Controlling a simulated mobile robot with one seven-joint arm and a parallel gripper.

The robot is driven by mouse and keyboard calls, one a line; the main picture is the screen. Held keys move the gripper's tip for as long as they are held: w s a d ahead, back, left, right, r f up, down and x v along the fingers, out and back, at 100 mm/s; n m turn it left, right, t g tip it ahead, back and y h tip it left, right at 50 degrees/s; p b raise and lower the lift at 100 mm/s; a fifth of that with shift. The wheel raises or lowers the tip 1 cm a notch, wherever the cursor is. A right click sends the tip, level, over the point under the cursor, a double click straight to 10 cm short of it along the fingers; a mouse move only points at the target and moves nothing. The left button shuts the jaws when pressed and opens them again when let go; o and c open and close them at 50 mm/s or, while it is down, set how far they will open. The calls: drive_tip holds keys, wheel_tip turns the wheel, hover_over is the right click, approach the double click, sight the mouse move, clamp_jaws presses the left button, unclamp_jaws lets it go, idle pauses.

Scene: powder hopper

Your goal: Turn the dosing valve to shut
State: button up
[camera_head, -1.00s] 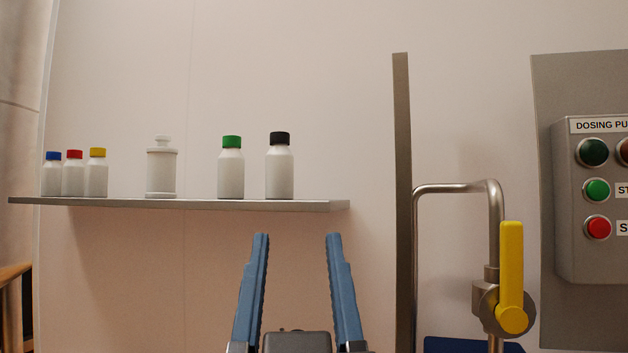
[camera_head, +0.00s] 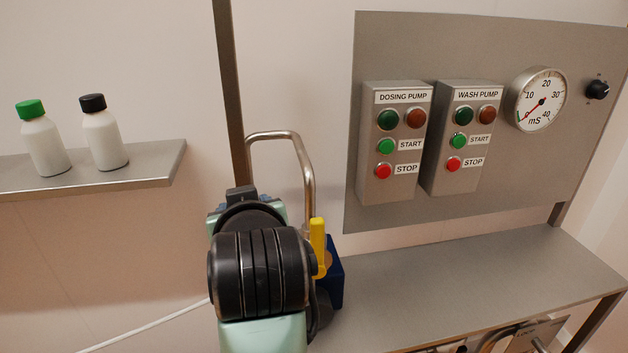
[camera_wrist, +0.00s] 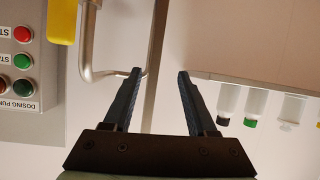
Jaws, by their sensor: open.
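The dosing valve has a yellow lever handle (camera_head: 318,240) that stands upright, in line with the steel pipe (camera_head: 307,175) above it. My arm's wrist covers most of the valve body in the head view. In the wrist view, which is upside down, the yellow handle (camera_wrist: 62,18) is at the top left, cut off by the frame edge. My gripper (camera_wrist: 159,72) is open and empty, its two blue fingers apart from the handle. The handle lies off to one side of the fingers, beyond the pipe. The fingers are hidden in the head view.
A control panel (camera_head: 480,190) with dosing and wash pump boxes and a gauge (camera_head: 540,100) is on the right. A steel post (camera_head: 228,90) stands beside the pipe. A shelf (camera_head: 150,172) with bottles is at left. A steel bench (camera_head: 460,285) extends below the panel.

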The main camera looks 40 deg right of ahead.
sight(318, 225)
drive_tip(key=s+d+r+m+g+y+p, duration=0.1)
drive_tip(key=s+d+r+g+y+p, duration=0.25)
drive_tip(key=p, duration=0.65)
drive_tip(key=s+d+r+m+g+p, duration=0.1)
drive_tip(key=s+d+r+g+p, duration=0.15)
drive_tip(key=s+g+p, duration=0.6)
drive_tip(key=w+f+t+p, duration=0.1)
drive_tip(key=w+f, duration=0.1)
drive_tip(key=f, duration=0.2)
drive_tip(key=w+d+f+t+p, duration=0.1)
drive_tip(key=w+f+p, duration=0.1)
drive_tip(key=f, duration=0.1)
drive_tip(key=w+d+f+t+p, duration=0.1)
drive_tip(key=w+f, duration=0.1)
drive_tip(key=f, duration=0.2)
drive_tip(key=shift+f+t, duration=0.35)
drive_tip(key=shift+t, duration=0.05)
clamp_jaws()
